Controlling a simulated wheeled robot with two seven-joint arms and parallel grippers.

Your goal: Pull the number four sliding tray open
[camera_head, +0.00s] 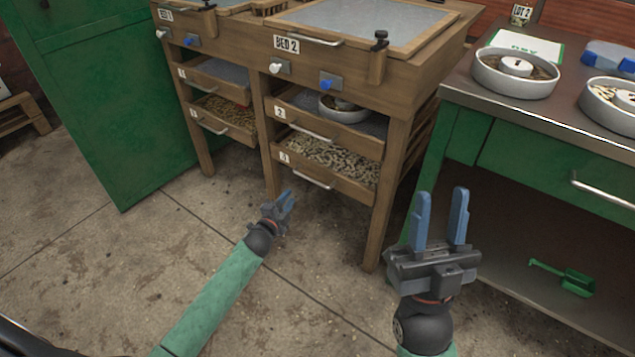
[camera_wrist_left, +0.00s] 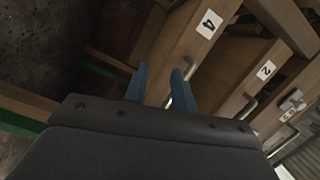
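The number four tray is the lower tray (camera_head: 345,187) under Bed 2, wooden and filled with pale beans, its front bearing a metal bar handle (camera_head: 311,173). Its label reads 4 in the left wrist view (camera_wrist_left: 209,24). My left gripper (camera_head: 286,199) is open and empty, in front of and a little below the tray front, apart from the handle in the head view. In the left wrist view its two blue fingers (camera_wrist_left: 159,72) point toward the tray front, with a gap between them. My right gripper (camera_head: 441,200) is open and empty, right of the Bed 2 frame.
The number two tray (camera_head: 300,124) sits above, with a bowl (camera_head: 343,109) in it. A wooden leg (camera_head: 380,222) stands right of the trays. A green bench (camera_head: 530,150) with bowls is at right, a green cabinet (camera_head: 105,100) at left. The floor in front is clear.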

